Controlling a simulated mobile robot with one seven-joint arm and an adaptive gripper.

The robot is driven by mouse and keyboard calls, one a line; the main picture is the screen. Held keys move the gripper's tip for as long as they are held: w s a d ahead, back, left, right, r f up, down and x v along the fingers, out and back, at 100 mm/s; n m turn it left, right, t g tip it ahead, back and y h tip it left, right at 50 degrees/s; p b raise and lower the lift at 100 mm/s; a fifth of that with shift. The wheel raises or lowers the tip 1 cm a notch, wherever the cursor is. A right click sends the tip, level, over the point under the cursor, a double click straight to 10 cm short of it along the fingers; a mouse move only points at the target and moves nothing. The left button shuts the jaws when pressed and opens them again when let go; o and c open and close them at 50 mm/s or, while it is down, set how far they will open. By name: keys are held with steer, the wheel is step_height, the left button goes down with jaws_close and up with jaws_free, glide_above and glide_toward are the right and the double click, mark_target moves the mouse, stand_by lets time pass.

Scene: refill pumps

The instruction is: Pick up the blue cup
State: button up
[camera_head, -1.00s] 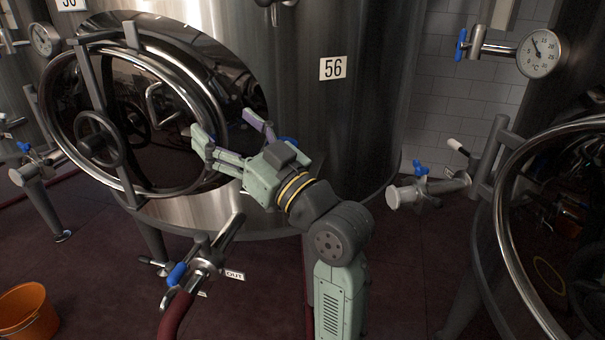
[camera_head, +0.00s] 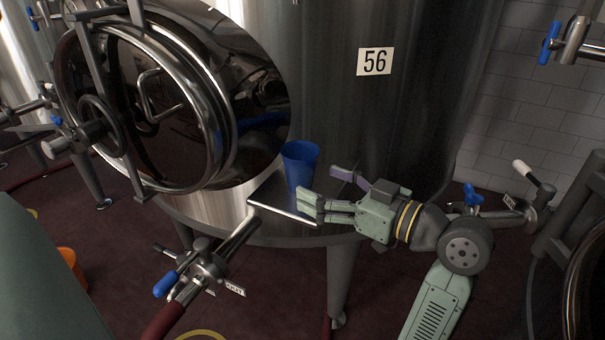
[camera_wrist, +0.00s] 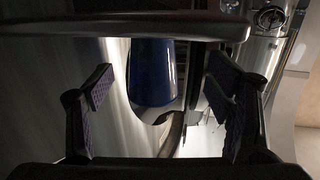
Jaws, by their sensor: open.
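The blue cup (camera_head: 300,163) stands upright on a small metal shelf (camera_head: 270,203) in front of the tank's round hatch. My gripper (camera_head: 326,189) is open, with its fingers pointing left toward the cup, just to the right of it. In the head view the near fingertip is close to the cup's lower right side; I cannot tell if it touches. In the wrist view the cup (camera_wrist: 152,75) shows dark blue, ahead and between the two spread fingers. Nothing is held.
The open round hatch door (camera_head: 150,105) stands left of the cup. Tank 56 (camera_head: 400,110) rises behind the shelf. A valve with a blue handle (camera_head: 190,272) sticks out below. An orange bucket (camera_head: 71,268) stands on the floor at left. Another valve (camera_head: 500,205) is at right.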

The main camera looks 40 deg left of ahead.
mark_target(312, 178)
steer(key=a, duration=0.2)
steer(key=a+p, duration=0.1)
steer(key=a, duration=0.3)
steer(key=shift+w+a+f+p, duration=0.15)
steer(key=shift+w+a+p, duration=0.1)
steer(key=shift+p, duration=0.05)
steer(key=shift+c, duration=0.3)
steer(key=c, duration=1.4)
steer(key=shift+o, duration=0.2)
